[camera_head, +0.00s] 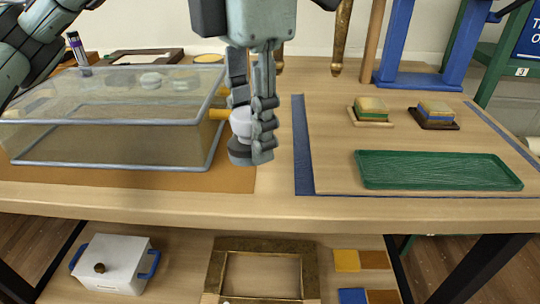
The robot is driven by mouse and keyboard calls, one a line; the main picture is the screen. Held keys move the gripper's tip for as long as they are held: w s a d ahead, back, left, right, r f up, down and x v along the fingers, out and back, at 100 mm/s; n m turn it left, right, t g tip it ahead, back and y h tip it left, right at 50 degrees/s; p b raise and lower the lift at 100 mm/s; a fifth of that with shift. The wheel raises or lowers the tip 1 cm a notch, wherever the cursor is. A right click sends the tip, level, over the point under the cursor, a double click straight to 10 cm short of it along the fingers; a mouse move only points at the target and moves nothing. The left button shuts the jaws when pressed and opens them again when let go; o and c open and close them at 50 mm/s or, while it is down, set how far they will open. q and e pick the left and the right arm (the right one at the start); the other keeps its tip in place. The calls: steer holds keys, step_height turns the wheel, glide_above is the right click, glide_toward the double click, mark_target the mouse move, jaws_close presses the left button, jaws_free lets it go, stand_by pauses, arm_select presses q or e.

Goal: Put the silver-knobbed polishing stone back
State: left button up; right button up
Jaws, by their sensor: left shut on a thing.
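My left gripper (251,135) points down in front of the right end of a clear case and is shut on a polishing stone (240,154). The stone has a pale silvery knob (241,122) between the fingers and a dark, flat lower part. It is held upright, and its right side is hidden by a finger. The clear case (112,163) has grey edges and yellow handles on its right end. Several pale, rounded things show dimly through its top. My right gripper is not in view.
A green ribbed tray (438,185) lies at the right on a board with blue edges. Two layered blocks (371,109) stand behind it on small bases. A blue stand (390,60) is at the back. A lower shelf holds a white box (115,262) and a gilt frame (222,265).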

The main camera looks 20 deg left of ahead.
arm_select(q)
steer(key=w+f, duration=0.2)
steer(key=w, duration=0.1)
steer(key=w+f, duration=0.1)
steer(key=w, duration=0.1)
steer(key=shift+d, duration=0.2)
steer(key=shift+w+f, duration=0.35)
steer(key=shift+w, duration=0.15)
step_height(320, 180, down, 4)
steer(key=shift+r, duration=0.1)
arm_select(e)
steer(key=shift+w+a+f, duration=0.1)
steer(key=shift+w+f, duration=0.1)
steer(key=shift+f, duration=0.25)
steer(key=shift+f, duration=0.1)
arm_select(q)
steer(key=shift+f, duration=0.2)
